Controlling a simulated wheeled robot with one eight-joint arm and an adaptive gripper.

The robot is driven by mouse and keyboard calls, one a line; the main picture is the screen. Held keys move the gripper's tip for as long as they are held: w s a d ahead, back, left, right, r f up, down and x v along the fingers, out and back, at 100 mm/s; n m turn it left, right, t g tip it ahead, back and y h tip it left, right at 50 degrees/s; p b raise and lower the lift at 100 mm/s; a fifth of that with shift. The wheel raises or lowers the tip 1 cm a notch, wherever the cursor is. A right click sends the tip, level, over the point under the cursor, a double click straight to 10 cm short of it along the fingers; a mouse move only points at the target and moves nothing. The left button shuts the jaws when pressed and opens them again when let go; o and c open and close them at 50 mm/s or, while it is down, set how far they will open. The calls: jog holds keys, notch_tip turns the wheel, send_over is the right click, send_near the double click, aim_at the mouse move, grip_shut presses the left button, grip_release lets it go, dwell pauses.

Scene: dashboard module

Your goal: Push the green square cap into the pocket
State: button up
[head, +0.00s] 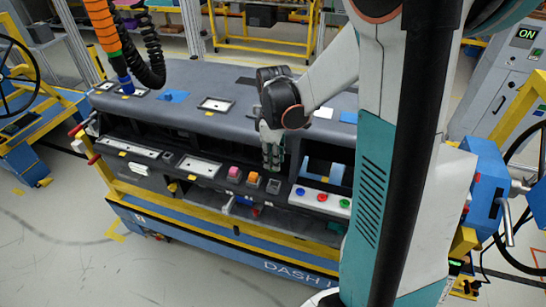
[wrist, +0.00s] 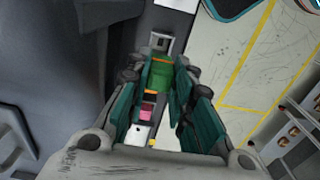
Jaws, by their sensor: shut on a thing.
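The green square cap (wrist: 160,77) shows in the wrist view between the teal fingers of my gripper (wrist: 160,84), which is shut on it. In the head view my gripper (head: 271,160) points down over the front ledge of the dashboard module (head: 215,128); I cannot make out the cap there. A grey square-framed pocket (head: 273,186) lies just below the fingertips, at the right end of a short row. A grey square frame (wrist: 161,42), apparently this pocket, shows beyond the cap in the wrist view. The fingers and cap hide part of the row.
A pink cap (head: 234,173) and an orange cap (head: 252,178) sit in the row left of the pocket. A white panel (head: 322,201) with blue, red and green buttons is to the right. The dark upper dash overhangs the ledge. A yellow rail (head: 205,215) runs along the front.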

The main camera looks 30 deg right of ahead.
jog(key=shift+s+f+b, duration=0.15)
jog(key=shift+f+b, duration=0.15)
jog(key=shift+f, duration=0.05)
jog(key=shift+f+b, duration=2.1)
jog(key=shift+f, duration=0.5)
jog(key=shift+f+b, duration=1.4)
jog(key=shift+b, duration=0.1)
jog(key=o, duration=0.8)
jog(key=shift+o, duration=0.2)
notch_tip(320, 180, up, 12)
dwell(0.4)
